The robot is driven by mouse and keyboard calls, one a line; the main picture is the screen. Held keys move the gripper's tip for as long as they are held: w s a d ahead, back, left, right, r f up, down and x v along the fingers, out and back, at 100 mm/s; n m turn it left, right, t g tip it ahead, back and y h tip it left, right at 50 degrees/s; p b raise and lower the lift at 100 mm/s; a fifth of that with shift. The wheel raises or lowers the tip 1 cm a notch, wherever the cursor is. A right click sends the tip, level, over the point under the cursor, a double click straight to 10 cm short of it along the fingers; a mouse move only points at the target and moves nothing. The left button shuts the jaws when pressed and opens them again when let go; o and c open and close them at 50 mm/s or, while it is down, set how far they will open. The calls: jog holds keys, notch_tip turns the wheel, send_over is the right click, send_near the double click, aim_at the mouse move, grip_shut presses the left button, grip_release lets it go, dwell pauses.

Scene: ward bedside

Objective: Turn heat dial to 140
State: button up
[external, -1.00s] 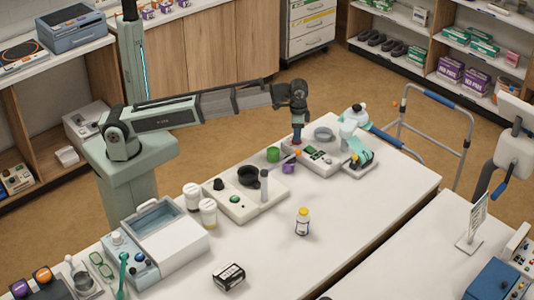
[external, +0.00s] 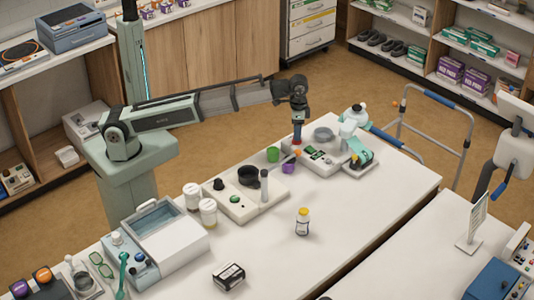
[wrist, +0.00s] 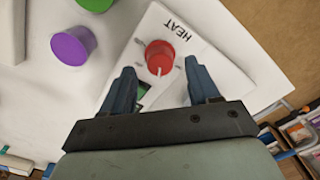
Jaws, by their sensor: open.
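The heat dial (wrist: 159,57) is a red knob with a white pointer line, on a white panel marked HEAT in the wrist view. Its pointer aims toward my gripper's side of the picture. My gripper (wrist: 160,78) is open, with its two blue-grey fingers apart and the dial between and just beyond their tips in the picture. No contact shows. In the external view my gripper (external: 297,140) points down over the left end of the white hotplate unit (external: 322,170). A green display on the unit is partly hidden by a finger. I cannot read dial numbers.
A purple cup (wrist: 74,46) and a green cup (wrist: 95,3) stand beside the unit. A white stirrer base with a black bowl (external: 248,175) is to the left. A yellow-capped bottle (external: 302,222) stands in front, with clear table around it.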

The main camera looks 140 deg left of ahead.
notch_tip(320, 180, up, 12)
dwell(0.5)
dwell(0.4)
